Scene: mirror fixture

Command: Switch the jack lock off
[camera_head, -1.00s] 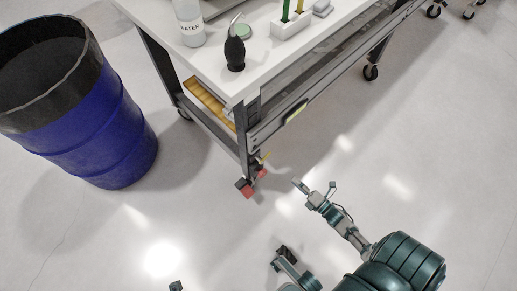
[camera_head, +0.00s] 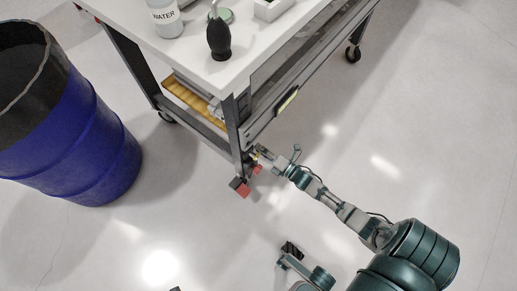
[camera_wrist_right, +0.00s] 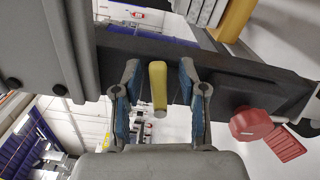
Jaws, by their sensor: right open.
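A yellow lever (camera_wrist_right: 158,88), which looks like the jack lock, stands upright in the right wrist view in front of a dark cart leg (camera_wrist_right: 225,80). My right gripper (camera_wrist_right: 159,70) is open, with one blue-padded finger on each side of the lever and a visible gap on both sides. In the head view my right gripper (camera_head: 262,152) is at the foot of the cart's near corner leg (camera_head: 232,130) and mostly hides the lever. My left gripper cannot be made out in the head view.
A red knob (camera_wrist_right: 250,123) and a red ridged pedal (camera_wrist_right: 284,143) sit right of the lever. The white-topped cart (camera_head: 205,62) carries a water bottle (camera_head: 163,18) and a black bulb-shaped object (camera_head: 219,40). A blue barrel (camera_head: 85,135) stands left. The floor at right is clear.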

